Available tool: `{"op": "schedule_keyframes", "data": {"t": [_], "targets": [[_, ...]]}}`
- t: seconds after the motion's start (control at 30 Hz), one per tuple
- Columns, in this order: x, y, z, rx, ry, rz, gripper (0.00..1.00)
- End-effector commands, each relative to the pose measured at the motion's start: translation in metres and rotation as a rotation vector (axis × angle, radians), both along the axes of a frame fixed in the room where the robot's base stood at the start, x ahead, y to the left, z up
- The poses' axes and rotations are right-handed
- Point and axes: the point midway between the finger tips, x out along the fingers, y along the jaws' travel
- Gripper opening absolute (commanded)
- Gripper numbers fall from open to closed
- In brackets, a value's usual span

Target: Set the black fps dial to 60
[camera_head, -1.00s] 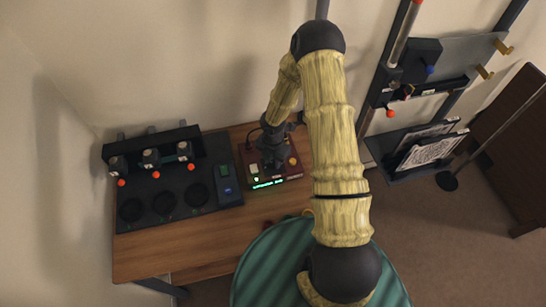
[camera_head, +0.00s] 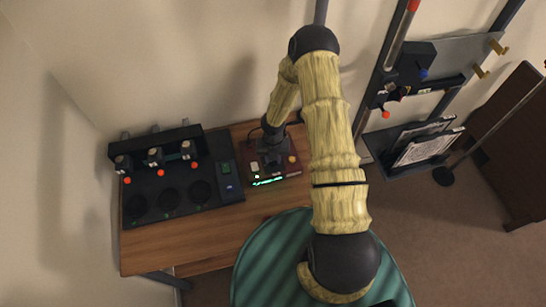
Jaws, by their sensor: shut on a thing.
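A dark red box (camera_head: 287,174) with a lit green display (camera_head: 267,181) stands on the wooden table. The black fps dial cannot be made out, and the display digits are too small to read.
A black station (camera_head: 150,213) with several round wells and orange-tipped holders stands left of the red box. Bare wooden table (camera_head: 200,240) lies in front. A dark rack with white panels (camera_head: 428,150) stands at the right.

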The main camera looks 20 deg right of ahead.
Motion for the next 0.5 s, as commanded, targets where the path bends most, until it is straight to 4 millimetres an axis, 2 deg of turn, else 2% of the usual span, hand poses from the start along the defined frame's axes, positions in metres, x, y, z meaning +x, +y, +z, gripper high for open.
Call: {"op": "schedule_keyframes", "data": {"t": [0.3,0.33,0.4,0.5], "targets": [[0.0019,0.0001,0.0011,0.0,-0.004,0.004,0.04],[0.0019,0.0001,0.0011,0.0,-0.004,0.004,0.33],[0.0017,0.0001,0.001,0.0,-0.004,0.003,0.46],[0.0012,0.0001,0.0007,0.0,-0.003,0.003,0.49]]}}
